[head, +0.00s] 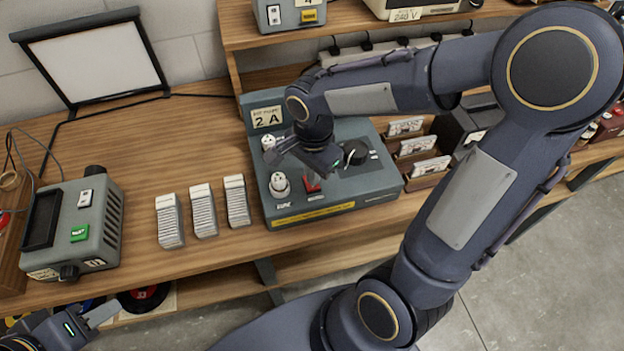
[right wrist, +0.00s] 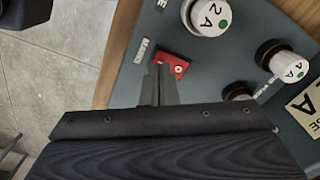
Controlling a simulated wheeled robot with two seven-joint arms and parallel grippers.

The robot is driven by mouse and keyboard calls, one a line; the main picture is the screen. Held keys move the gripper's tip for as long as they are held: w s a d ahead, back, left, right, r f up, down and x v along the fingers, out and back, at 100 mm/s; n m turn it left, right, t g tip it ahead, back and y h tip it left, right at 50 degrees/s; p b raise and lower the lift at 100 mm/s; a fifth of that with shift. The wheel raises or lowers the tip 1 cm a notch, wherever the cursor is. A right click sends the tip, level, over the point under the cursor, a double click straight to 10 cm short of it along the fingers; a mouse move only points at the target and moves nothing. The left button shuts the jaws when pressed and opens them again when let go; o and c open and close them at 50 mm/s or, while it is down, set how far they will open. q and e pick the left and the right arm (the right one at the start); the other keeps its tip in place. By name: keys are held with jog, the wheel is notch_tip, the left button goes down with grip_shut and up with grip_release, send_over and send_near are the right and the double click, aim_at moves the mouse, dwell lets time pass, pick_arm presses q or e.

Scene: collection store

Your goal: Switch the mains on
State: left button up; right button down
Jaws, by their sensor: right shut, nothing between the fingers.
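A grey-green unit (head: 340,199) with a sloped panel and a "2 A" label stands on the bench, mid-view. Its red switch (head: 312,185) is near the panel's front edge. The switch also shows in the right wrist view (right wrist: 173,63), beside a small white label. My right gripper (head: 324,177) is shut and empty, its fingertips right at the switch; in the right wrist view the fingertips (right wrist: 159,72) overlap the switch's edge. I cannot tell whether they touch it, or which way the switch is tipped. My left gripper (head: 100,316) is low at the left, away from the unit.
White-topped fuse holders (head: 280,184) and a black knob (head: 355,152) sit close to the switch. Three white slide stacks (head: 203,209) stand left of the unit. Further left is a grey box (head: 85,222) with a green button. Card trays (head: 415,148) stand to the right.

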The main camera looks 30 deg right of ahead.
jog(key=shift+f+b, duration=0.85)
jog(key=shift+f, duration=0.1)
dwell(0.3)
jog(key=shift+r, duration=0.2)
jog(key=shift+r+p, duration=2.75)
jog(key=shift+r, duration=0.6)
